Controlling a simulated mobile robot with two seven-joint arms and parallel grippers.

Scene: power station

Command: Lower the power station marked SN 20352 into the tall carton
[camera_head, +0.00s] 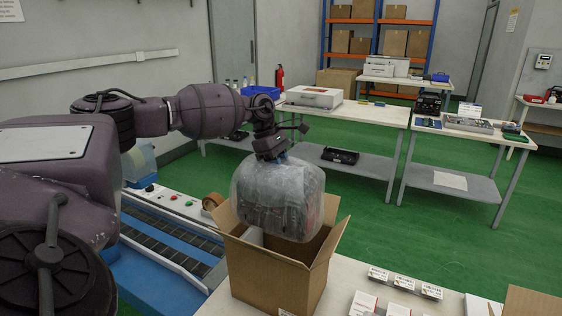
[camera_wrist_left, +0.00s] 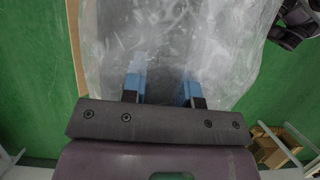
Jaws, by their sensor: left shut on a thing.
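The power station (camera_head: 278,200) is wrapped in clear, cloudy plastic. Its SN marking cannot be read. My left gripper (camera_head: 274,155) is shut on its top and holds it upright over the tall carton (camera_head: 268,275). The carton's flaps are open, and the station's lower part is at the level of the flaps. In the left wrist view the blue-tipped left gripper (camera_wrist_left: 163,90) presses into the plastic wrap of the power station (camera_wrist_left: 225,45). My right gripper is not in view.
The carton stands on a white table (camera_head: 345,285) beside a blue conveyor (camera_head: 165,245). Small white boxes (camera_head: 380,303) and several labelled blocks (camera_head: 404,283) lie to its right. Another carton edge (camera_head: 530,301) shows at the lower right. Benches and shelving stand behind.

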